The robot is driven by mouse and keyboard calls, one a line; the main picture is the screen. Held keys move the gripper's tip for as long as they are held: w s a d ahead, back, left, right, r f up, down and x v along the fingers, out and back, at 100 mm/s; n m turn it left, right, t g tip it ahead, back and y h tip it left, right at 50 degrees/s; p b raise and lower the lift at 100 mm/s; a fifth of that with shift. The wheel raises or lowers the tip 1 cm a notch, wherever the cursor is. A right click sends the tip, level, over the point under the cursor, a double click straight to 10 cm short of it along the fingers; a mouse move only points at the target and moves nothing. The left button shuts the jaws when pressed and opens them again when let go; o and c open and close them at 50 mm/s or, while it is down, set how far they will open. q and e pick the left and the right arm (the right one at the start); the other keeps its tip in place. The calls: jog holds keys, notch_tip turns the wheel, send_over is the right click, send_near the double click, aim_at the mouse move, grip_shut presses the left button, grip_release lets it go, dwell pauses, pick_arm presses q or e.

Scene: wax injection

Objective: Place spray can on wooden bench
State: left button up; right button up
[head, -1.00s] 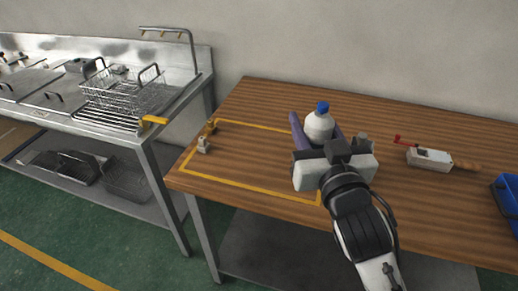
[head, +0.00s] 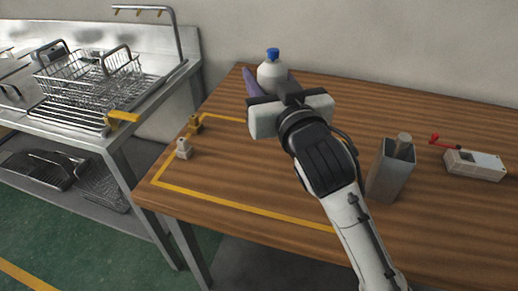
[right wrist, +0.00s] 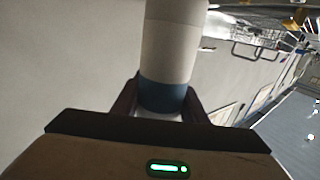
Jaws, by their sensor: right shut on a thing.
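The spray can (head: 271,72) is white with a blue cap and stands roughly upright in my right gripper (head: 270,86). The fingers close on its sides. In the right wrist view the can (right wrist: 172,45) shows a white body and a blue band between the dark fingers. The wooden bench (head: 300,190) lies below, with a yellow outlined rectangle (head: 240,208) on its left part. The can appears over the back left of the bench, but its base is hidden behind my gripper, so I cannot tell whether it touches. My left gripper is not in view.
A grey open-topped holder (head: 390,172) and a white device with a red handle (head: 475,164) stand on the right of the bench. Small brass and grey fittings (head: 184,148) sit at the left outline. A steel counter with wire baskets (head: 90,75) is at left. The outlined area's front is clear.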

notch_tip(320, 180, down, 9)
jog(key=b, duration=0.1)
jog(key=shift+b, duration=0.3)
jog(key=o, duration=1.1)
jog(key=shift+s+f, duration=0.1)
jog(key=shift+o, duration=0.2)
jog(key=v, duration=1.2)
jog(key=shift+r, duration=0.2)
